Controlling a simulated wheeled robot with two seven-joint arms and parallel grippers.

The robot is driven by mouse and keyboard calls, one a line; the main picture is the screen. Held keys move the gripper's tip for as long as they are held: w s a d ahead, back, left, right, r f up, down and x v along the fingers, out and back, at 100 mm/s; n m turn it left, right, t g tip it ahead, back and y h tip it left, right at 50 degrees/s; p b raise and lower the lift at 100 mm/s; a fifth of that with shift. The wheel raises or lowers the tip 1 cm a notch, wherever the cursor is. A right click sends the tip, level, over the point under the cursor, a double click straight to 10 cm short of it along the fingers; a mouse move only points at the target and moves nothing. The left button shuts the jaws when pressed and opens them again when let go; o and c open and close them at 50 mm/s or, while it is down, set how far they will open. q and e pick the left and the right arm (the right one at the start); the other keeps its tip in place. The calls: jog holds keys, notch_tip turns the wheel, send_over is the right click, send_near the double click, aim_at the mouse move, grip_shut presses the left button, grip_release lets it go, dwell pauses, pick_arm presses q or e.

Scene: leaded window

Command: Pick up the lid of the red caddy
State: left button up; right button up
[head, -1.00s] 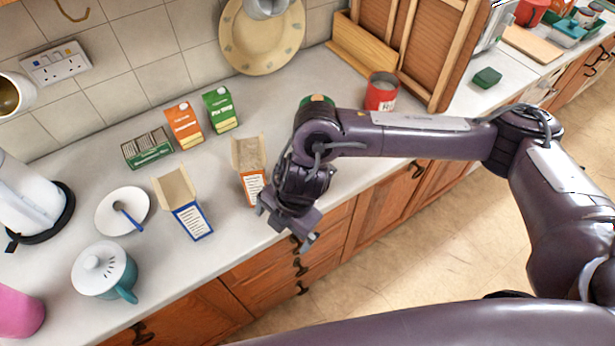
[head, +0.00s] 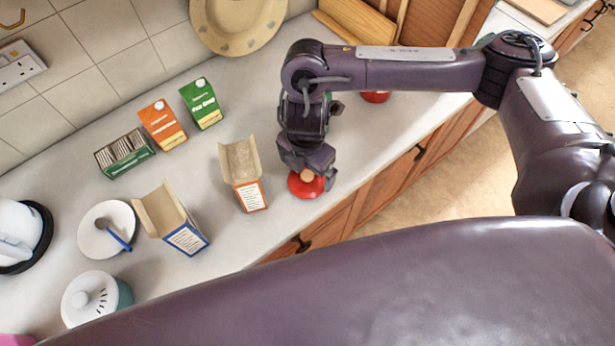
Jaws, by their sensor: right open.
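The red lid (head: 304,189) lies on the counter near its front edge, with a pale wooden knob on top. My right gripper (head: 308,174) points down over the lid. Its fingers are open and close to the knob; I cannot tell whether they touch it. The red caddy (head: 375,97) stands farther back to the right, mostly hidden behind my right arm. My left gripper is out of view.
An open orange-labelled carton (head: 244,182) stands just left of the lid. An open blue-edged carton (head: 178,224), a white plate (head: 96,236) with a spoon and a lidded teal pot (head: 88,299) are farther left. The counter (head: 300,225) drops off in front.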

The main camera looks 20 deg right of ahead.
aim_at(308, 174)
jog(key=shift+w+d+f, duration=0.1)
jog(key=shift+d+f, duration=0.1)
jog(key=shift+f, duration=1)
notch_tip(308, 174, down, 3)
jog(key=shift+w+d+r, duration=0.15)
jog(key=shift+r, duration=0.05)
jog(key=shift+c, duration=1.4)
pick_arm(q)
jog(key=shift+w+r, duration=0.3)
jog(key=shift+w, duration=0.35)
pick_arm(e)
jog(key=c, duration=0.5)
jog(key=shift+c, duration=0.2)
